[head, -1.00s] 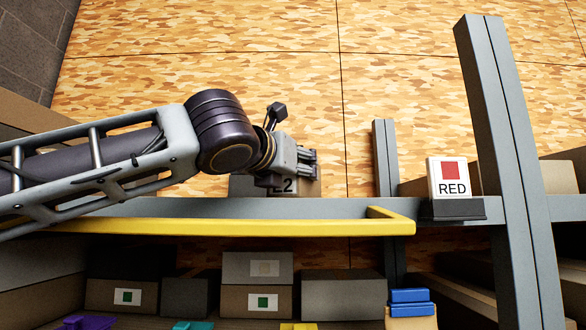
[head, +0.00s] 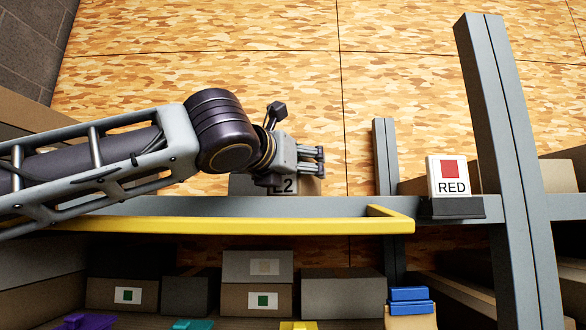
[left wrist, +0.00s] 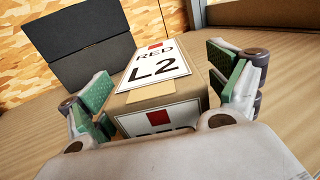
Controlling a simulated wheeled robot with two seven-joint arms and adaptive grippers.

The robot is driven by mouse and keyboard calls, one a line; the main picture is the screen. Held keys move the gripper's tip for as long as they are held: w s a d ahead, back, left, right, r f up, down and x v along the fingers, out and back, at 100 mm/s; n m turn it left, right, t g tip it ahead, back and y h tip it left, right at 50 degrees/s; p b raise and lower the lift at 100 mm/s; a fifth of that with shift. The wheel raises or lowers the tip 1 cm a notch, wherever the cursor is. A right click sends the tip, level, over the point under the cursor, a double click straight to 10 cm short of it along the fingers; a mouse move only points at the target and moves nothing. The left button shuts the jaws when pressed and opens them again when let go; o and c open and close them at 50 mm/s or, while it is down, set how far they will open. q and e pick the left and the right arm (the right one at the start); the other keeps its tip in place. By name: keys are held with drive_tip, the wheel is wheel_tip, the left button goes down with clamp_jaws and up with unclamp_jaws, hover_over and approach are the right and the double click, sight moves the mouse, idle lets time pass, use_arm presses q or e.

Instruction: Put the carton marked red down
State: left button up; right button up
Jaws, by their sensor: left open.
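The carton marked red (left wrist: 155,97) has a white label with a red square, "RED" and "L2". In the left wrist view it sits on a brown shelf board between the green finger pads of my left gripper (left wrist: 160,88). The right pad stands apart from it; I cannot tell whether the left pad touches. In the head view my left gripper (head: 318,160) is open above the yellow-edged shelf, and the carton's "L2" label (head: 287,187) shows partly below it. My right gripper is not in view.
A grey box (left wrist: 80,48) stands close beside the carton. A yellow rail (head: 230,226) runs along the shelf front. A RED sign (head: 450,176) stands by the grey upright (head: 510,150). Several boxes fill the lower shelf, with blue blocks (head: 409,300) at its right.

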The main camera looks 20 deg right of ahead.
use_arm(q)
drive_tip(key=b+v, duration=0.2)
drive_tip(key=v, duration=0.8)
drive_tip(key=shift+s+a+b, duration=0.1)
drive_tip(key=shift+s+b, duration=0.15)
drive_tip(key=shift+b, duration=0.1)
drive_tip(key=shift+v, duration=0.8)
drive_tip(key=shift+r, duration=0.1)
